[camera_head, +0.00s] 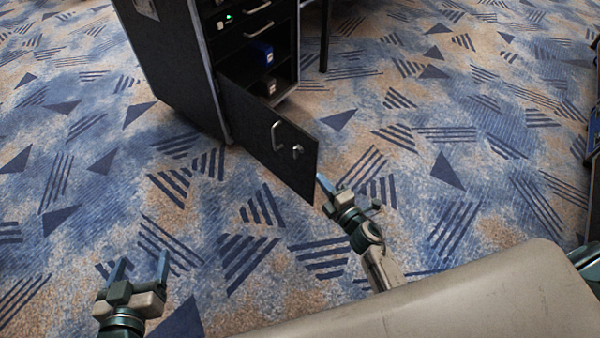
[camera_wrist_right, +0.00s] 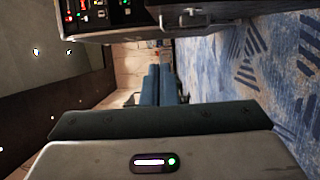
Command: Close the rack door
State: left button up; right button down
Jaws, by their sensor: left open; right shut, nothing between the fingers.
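The rack (camera_head: 165,60) is a black cabinet with grey edges at the top of the head view. Its black lower door (camera_head: 262,148) hangs open toward me, with a silver handle (camera_head: 276,135) and a latch knob (camera_head: 297,150). The door also shows in the right wrist view (camera_wrist_right: 205,22). My right gripper (camera_head: 321,184) is shut and empty, just beside the door's free edge; I cannot tell whether it touches. Its closed blue fingers show in the right wrist view (camera_wrist_right: 160,85). My left gripper (camera_head: 140,268) is open and empty above the carpet, well away from the rack.
Inside the rack, a blue box (camera_head: 261,53) and a smaller dark item (camera_head: 268,87) sit on shelves behind the door. Drawers with silver handles are above. A dark post (camera_head: 325,35) stands right of the rack. Patterned carpet (camera_head: 430,130) is open on both sides.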

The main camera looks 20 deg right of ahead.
aim_at(316, 152)
pick_arm(q)
jog(key=shift+w+a+r+t+b, duration=0.15)
jog(key=shift+w+r+t, duration=0.3)
jog(key=shift+r, duration=0.35)
jog(key=shift+w+r+t+b, duration=0.2)
jog(key=shift+w+r+t, duration=0.15)
jog(key=shift+r+t, duration=0.35)
jog(key=shift+w+a+r+t+b, duration=0.15)
jog(key=shift+w+r+t, duration=0.25)
jog(key=shift+r, duration=0.5)
pick_arm(e)
jog(key=shift+w+d, duration=0.15)
jog(key=shift+w, duration=1.65)
jog(key=shift+w+d, duration=0.2)
jog(key=shift+w, duration=1.6)
jog(key=shift+w+d, duration=0.15)
jog(key=shift+w, duration=1.65)
jog(key=shift+d, duration=0.1)
